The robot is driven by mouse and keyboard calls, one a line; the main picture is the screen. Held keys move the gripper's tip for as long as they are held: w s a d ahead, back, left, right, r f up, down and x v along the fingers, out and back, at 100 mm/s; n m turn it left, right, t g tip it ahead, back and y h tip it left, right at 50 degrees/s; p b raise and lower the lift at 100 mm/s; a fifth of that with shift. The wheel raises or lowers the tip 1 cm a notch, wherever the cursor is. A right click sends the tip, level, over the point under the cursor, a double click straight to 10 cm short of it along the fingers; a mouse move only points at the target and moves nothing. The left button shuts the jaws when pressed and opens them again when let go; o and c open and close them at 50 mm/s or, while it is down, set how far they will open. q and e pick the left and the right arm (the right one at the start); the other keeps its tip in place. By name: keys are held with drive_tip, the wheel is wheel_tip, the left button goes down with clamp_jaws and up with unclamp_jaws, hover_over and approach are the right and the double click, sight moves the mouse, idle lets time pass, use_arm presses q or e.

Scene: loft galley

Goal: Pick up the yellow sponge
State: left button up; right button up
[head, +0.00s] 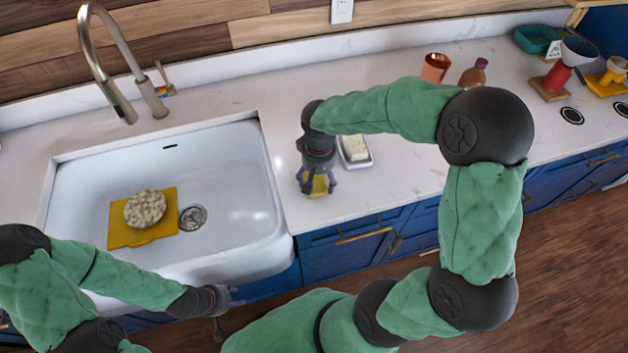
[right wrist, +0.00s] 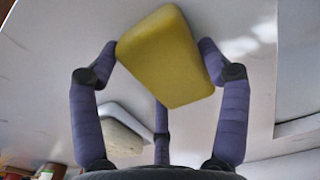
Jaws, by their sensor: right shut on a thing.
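The yellow sponge (right wrist: 172,58) is a thick block, held between the purple fingers of my right gripper (right wrist: 160,75) in the right wrist view. In the head view a small part of the sponge (head: 319,184) shows between the fingers of my right gripper (head: 317,188), over the white counter just right of the sink. I cannot tell whether the sponge touches the counter. My left gripper (head: 226,298) is low in front of the sink, away from the sponge. Its fingers are too small and dark to tell if they are open.
A soap dish (head: 367,163) with a pale bar (head: 355,147) lies right beside my right gripper. The white sink (head: 232,160) holds a yellow cloth (head: 120,235) with a speckled round thing (head: 145,209) on it. A copper cup (head: 436,67) and a brown bottle (head: 473,75) stand further back.

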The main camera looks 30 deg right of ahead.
drive_tip(key=shift+r, duration=0.65)
drive_tip(key=s+a+r+p, duration=0.4)
drive_tip(key=s+a+r, duration=0.5)
drive_tip(key=s+r, duration=0.1)
drive_tip(key=shift+a+r, duration=0.4)
drive_tip(key=shift+r, duration=0.45)
